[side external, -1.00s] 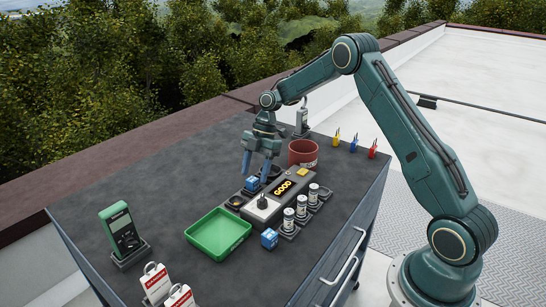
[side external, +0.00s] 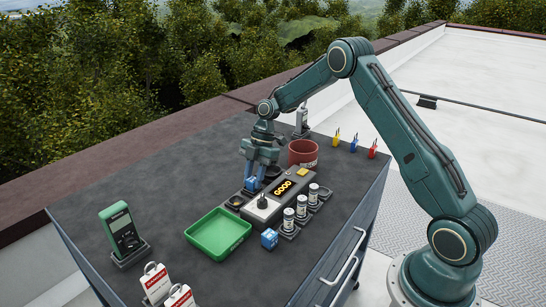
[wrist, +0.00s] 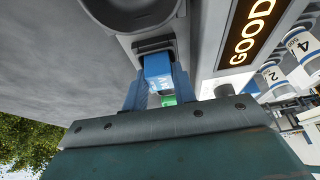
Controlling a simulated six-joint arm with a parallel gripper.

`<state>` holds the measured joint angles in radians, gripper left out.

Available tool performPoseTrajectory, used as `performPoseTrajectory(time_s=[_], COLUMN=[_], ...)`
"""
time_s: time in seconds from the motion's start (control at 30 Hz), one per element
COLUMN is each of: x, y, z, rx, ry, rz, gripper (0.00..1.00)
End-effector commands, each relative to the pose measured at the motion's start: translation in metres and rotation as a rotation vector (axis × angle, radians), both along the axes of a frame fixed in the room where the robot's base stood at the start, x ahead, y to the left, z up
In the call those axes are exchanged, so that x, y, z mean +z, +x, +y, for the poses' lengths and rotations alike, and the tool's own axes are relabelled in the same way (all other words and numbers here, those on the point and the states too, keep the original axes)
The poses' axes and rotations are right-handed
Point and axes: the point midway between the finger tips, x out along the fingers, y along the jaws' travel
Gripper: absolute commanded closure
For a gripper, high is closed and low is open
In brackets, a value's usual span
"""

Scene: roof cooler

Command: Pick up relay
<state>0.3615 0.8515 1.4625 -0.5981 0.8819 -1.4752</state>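A blue relay (side external: 251,184) sits upright at the far-left end of the grey test unit, by the dark sockets. It also shows in the wrist view (wrist: 158,66), seated against a dark socket. My gripper (side external: 255,181) points down over this relay, with one blue finger on each side. In the wrist view, the fingertips (wrist: 160,80) lie close against both sides of the relay, and I see no clear gap.
The test unit's display (side external: 283,188) reads GOOD. Several white cylinders (side external: 289,219) stand along its right side. A dark red bin (side external: 302,154) is close behind my gripper. A green meter (side external: 122,232) and red-and-white tags (side external: 156,283) stand at the left. The bench's left middle is clear.

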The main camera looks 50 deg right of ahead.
Motion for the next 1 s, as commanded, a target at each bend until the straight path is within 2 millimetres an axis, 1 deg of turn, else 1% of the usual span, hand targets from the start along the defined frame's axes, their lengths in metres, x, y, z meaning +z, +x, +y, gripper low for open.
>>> performPoseTrajectory(time_s=[0.07, 0.1, 0.33, 0.47, 0.67, 1.0], x=[0.000, 0.000, 0.001, 0.007, 0.029, 0.080], y=[0.000, 0.000, 0.000, 0.001, 0.001, 0.001], z=[0.000, 0.000, 0.000, 0.000, 0.000, -0.001], rx=[0.000, 0.000, 0.000, 0.000, 0.001, 0.001], ry=[0.000, 0.000, 0.000, -0.001, -0.002, -0.001], rz=[0.000, 0.000, -0.001, -0.002, -0.004, -0.004], gripper=[0.95, 0.99, 0.99, 0.99, 0.99, 0.99])
